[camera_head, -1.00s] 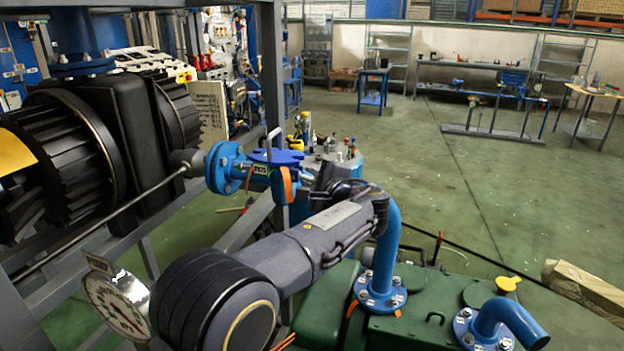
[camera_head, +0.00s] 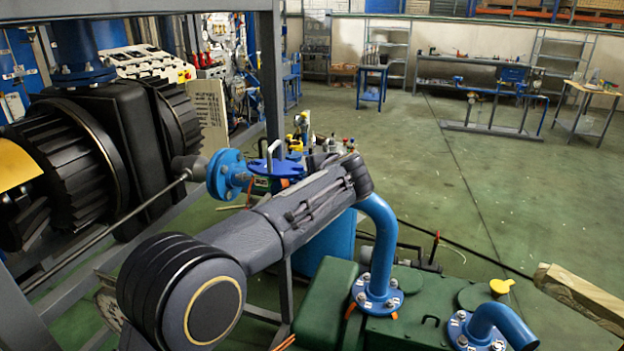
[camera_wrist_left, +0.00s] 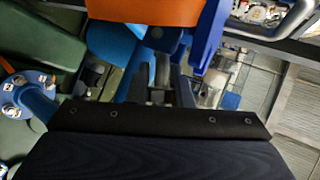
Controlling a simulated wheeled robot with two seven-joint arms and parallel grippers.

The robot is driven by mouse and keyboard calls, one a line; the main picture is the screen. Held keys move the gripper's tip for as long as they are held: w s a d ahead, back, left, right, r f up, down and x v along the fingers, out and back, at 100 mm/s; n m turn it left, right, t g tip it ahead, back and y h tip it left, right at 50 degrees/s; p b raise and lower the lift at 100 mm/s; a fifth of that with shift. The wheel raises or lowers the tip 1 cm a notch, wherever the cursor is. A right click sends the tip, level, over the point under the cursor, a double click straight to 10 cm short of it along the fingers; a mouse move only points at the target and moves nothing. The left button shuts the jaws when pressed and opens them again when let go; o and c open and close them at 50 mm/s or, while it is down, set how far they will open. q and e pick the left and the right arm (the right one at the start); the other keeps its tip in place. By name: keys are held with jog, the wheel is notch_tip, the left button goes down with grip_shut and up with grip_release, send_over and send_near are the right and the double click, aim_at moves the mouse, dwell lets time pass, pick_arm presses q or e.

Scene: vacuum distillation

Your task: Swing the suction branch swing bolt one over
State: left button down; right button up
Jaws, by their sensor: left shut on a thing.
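The blue suction branch flange (camera_head: 226,175) stands left of centre in the head view, with a blue plate and upright handle (camera_head: 270,163) beside it. My left arm's dark links cross in front of its right side, hiding my left gripper and most of the clamped joint. In the left wrist view my left gripper (camera_wrist_left: 163,82) reaches up past its black body into blue and grey parts. It is shut, apparently on the swing bolt, which I cannot make out clearly. An orange part (camera_wrist_left: 140,12) and a blue bar (camera_wrist_left: 210,35) lie just beyond. My right gripper is not in view.
A green tank (camera_head: 340,305) with blue bent pipes (camera_head: 380,250) stands close on the right of my arm. A black ribbed machine (camera_head: 90,150) and grey frame (camera_head: 272,80) bound the left. A wooden beam (camera_head: 585,292) lies at right; the floor behind is open.

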pick_arm(q)
jog(key=shift+a+r+n+h+p, duration=0.1)
jog(key=shift+r+n+h+p, duration=0.1)
jog(key=shift+n+h+p, duration=0.15)
dwell(0.3)
jog(key=c, duration=1.5)
grip_release()
jog(key=shift+c, duration=0.2)
jog(key=shift+f, duration=0.1)
